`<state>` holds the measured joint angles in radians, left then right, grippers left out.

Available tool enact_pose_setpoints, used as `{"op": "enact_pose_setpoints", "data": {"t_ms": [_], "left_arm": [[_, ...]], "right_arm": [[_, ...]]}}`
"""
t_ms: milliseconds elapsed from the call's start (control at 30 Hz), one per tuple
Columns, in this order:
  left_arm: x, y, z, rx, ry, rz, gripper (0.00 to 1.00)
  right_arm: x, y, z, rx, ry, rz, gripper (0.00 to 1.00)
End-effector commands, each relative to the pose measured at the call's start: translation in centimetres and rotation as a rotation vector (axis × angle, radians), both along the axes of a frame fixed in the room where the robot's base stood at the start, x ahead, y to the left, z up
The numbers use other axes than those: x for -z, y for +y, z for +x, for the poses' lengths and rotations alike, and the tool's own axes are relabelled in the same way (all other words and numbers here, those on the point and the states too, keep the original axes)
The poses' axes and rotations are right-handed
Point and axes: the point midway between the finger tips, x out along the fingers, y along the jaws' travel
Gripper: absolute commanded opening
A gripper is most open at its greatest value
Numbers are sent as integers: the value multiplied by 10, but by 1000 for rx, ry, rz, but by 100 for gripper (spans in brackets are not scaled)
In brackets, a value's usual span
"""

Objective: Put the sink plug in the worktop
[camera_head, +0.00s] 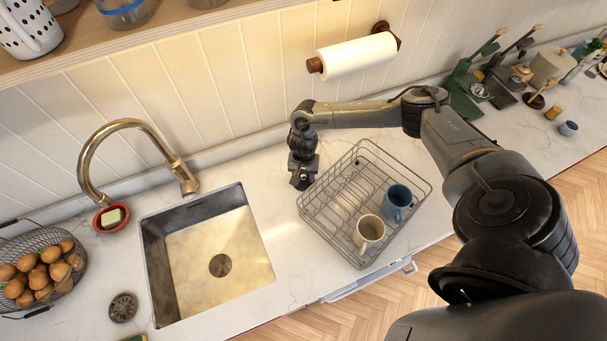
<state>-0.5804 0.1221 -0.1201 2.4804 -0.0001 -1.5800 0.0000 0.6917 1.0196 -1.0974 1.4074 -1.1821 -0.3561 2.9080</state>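A dark round slotted disc (122,307), which looks like the sink plug, lies on the white marbled worktop (262,172) left of the sink. The sink (190,290) has a steel rim and a pale basin, with a dark round drain or plug (220,265) at its bottom; I cannot tell which. My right gripper (303,184) points down over the worktop, between the sink and the dish rack and close to the rack's left end. Its fingers are too small and dark to show whether they are open. My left gripper is out of view.
A wire dish rack (337,236) holds a blue mug (398,203) and a cream mug (370,233). A brass tap (130,124) arches behind the sink. A red soap dish (111,227) and an egg basket (70,238) stand at left. A paper towel roll (357,55) hangs on the wall.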

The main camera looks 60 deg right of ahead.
Motion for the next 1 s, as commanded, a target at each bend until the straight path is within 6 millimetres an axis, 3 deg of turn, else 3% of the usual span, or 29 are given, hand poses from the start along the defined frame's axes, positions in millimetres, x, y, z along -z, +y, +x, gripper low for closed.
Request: {"op": "enact_pose_setpoints", "data": {"t_ms": [167, 333, 567, 733, 1000], "left_arm": [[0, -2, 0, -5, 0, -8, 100], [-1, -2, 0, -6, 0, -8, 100], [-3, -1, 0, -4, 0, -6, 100], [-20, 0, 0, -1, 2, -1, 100], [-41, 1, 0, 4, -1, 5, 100]], "right_arm": [[-2, 0, 0, 0, 0, -1, 49], [-16, 0, 0, 1, -2, 0, 49], [-56, -1, 1, -1, -4, -1, 49], [-91, 1, 0, -1, 1, 2, 49], [-119, 1, 0, -3, 0, 1, 49]]}}
